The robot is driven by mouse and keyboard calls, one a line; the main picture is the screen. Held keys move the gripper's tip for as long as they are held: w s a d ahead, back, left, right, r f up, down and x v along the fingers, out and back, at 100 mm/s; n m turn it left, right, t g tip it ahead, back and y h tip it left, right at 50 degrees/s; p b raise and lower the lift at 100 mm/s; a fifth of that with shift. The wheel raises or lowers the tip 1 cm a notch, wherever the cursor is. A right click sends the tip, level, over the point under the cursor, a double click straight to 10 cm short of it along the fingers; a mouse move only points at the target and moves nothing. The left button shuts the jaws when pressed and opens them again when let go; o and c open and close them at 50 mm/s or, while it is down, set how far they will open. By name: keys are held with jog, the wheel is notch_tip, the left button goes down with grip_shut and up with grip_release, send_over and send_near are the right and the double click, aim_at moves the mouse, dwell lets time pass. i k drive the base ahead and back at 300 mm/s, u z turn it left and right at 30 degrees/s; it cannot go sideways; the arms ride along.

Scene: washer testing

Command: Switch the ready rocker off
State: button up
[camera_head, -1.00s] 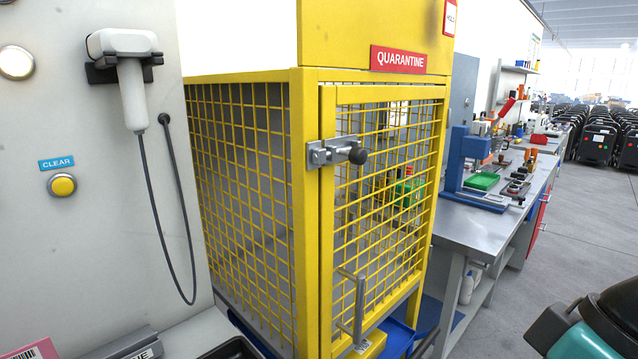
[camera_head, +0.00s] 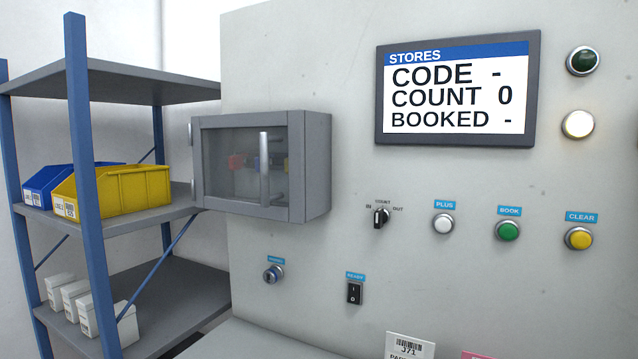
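The ready rocker (camera_head: 354,293) is a small black upright switch low on the pale grey panel. It carries the marks I at the top and 0 at the bottom. The small blue label (camera_head: 355,276) above it is hard to read but seems to say READY. I cannot tell which half of the rocker is pressed in. My gripper is not in view. Nothing blocks the view of the rocker.
A key switch (camera_head: 273,273) is left of the rocker. A selector knob (camera_head: 381,217) and white, green and yellow buttons are above and right. A glass-fronted box (camera_head: 262,165) juts out upper left. A STORES screen (camera_head: 457,88) is lit. Shelves (camera_head: 105,85) stand left.

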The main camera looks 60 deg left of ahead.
aim_at(354, 296)
jog(key=u, duration=1.45)
